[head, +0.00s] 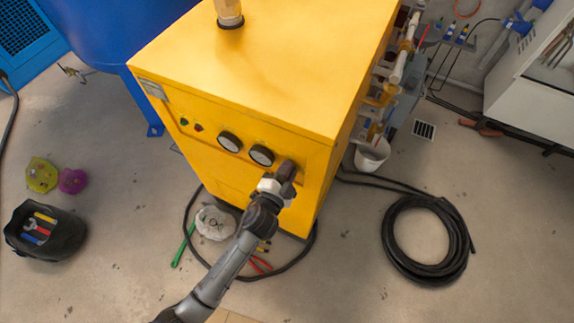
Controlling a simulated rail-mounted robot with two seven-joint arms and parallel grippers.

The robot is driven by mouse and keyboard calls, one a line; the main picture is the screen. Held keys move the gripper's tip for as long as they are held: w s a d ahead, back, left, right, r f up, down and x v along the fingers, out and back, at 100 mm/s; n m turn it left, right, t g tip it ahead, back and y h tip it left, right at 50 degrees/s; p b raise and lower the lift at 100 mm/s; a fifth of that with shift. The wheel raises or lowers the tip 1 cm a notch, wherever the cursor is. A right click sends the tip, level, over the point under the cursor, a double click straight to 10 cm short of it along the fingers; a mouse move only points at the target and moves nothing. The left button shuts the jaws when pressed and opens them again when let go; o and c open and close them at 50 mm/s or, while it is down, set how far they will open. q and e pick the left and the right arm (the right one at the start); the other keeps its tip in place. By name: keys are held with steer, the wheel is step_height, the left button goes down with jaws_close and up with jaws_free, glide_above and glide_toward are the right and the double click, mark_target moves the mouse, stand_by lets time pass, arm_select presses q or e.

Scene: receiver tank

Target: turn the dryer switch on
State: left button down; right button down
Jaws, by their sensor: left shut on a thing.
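The yellow dryer cabinet (235,75) stands in the middle of the head view. My left gripper (286,172) is at the right end of this panel, beside the right gauge. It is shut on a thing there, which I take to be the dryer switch. The gripper and wrist cover the switch, so its position cannot be told. My right gripper is not in view.
A blue tank (115,30) stands behind the cabinet at left. A black hose coil (428,238) lies on the floor at right. A white bucket (372,155) stands by the cabinet's right side. A black tool bag (45,230) lies at left. Hand tools and a cable lie below the panel.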

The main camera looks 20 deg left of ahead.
arm_select(q)
steer(key=shift+d+f+m+p, duration=0.1)
steer(key=shift+m+p, duration=0.1)
steer(key=shift+m, duration=1)
steer(key=shift+f+m+p, duration=0.15)
steer(key=shift+m+p, duration=0.05)
steer(key=shift+m, duration=1)
steer(key=shift+d+f+m+p, duration=0.1)
steer(key=shift+m+p, duration=0.1)
steer(key=shift+m, duration=1)
steer(key=c, duration=1.2)
jaws_free()
steer(key=shift+o, duration=0.2)
steer(key=shift+s, duration=0.1)
steer(key=s+a, duration=0.1)
steer(key=s, duration=1.2)
steer(key=shift+s, duration=0.25)
